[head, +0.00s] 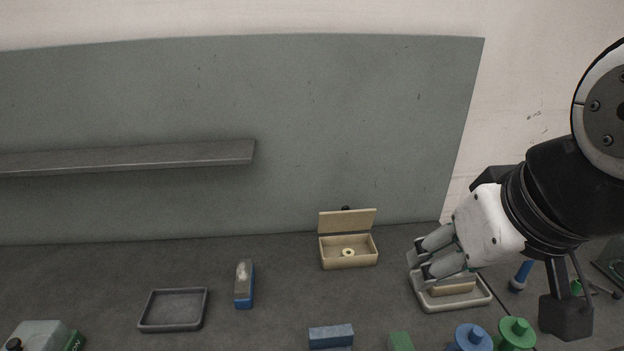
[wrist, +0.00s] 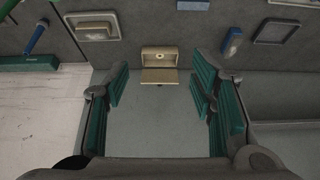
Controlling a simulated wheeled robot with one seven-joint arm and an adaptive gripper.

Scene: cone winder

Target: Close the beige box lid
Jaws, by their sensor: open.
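The beige box (head: 348,258) stands on the worktop near the back panel. Its lid (head: 347,221) is open and tilted up behind it, and a small pale ring (head: 347,252) lies inside. The box also shows in the wrist view (wrist: 158,51), with the lid (wrist: 160,76) between the fingers in the picture. My gripper (head: 422,264) is open and empty, to the right of the box and apart from it. In the head view it covers part of a light tray.
The light tray (head: 457,306) holds a beige block. A blue brush-like item (head: 244,285) and an empty dark tray (head: 173,310) lie to the left. A blue block (head: 331,336) and blue and green spools (head: 472,338) stand in front. A shelf (head: 130,158) juts from the panel.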

